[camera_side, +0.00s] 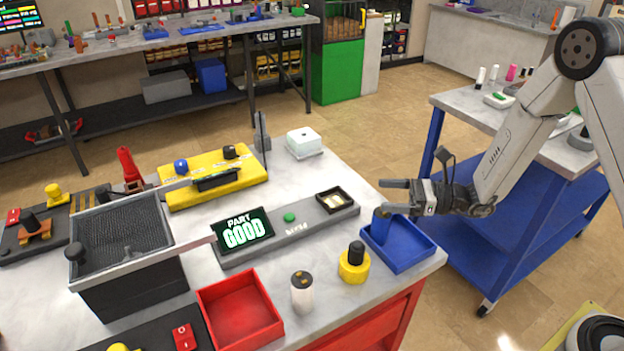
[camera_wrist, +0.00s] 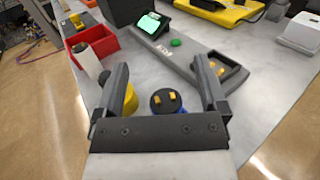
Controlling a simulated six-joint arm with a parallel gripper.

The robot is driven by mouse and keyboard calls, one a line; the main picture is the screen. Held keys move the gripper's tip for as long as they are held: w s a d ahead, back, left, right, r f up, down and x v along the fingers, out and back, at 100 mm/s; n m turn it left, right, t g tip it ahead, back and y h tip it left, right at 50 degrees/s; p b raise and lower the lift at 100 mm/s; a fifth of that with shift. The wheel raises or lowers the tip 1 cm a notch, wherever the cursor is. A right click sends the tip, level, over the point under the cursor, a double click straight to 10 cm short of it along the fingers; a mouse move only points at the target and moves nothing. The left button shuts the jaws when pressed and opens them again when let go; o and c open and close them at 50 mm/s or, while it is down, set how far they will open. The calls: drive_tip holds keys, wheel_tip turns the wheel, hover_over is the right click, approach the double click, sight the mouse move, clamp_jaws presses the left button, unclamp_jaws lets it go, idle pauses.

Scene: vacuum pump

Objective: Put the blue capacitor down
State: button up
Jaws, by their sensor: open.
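The blue capacitor (camera_side: 401,238) stands in the blue tray (camera_side: 432,253) at the right front of the bench. In the wrist view its round black top with two gold terminals (camera_wrist: 166,101) shows between my fingers, with gaps on both sides; most of its body is hidden below. My gripper (camera_side: 392,197) is open at the height of the capacitor's upper end, reaching in from the right. Its two fingers also show spread apart in the wrist view (camera_wrist: 161,66). I cannot tell whether a finger touches the capacitor.
A red bin (camera_side: 240,312) is further left. Behind are a tester with a "PART GOOD" screen (camera_side: 242,230) and a dark open box (camera_side: 334,199). A blue cart (camera_side: 545,185) stands right.

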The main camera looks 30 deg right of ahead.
drive_tip(key=shift+s, duration=0.1)
drive_tip(key=s+a+f+n+g+h, duration=0.2)
drive_tip(key=s+a+n+g+h, duration=0.2)
drive_tip(key=s+n+g, duration=0.8)
drive_tip(key=s+d+r+n+t+h, duration=0.2)
drive_tip(key=d+n+t+h, duration=0.2)
drive_tip(key=d+n+h, duration=0.5)
drive_tip(key=shift+s+n+h, duration=0.25)
drive_tip(key=shift+n+h, duration=0.65)
drive_tip(key=shift+n, duration=1.1)
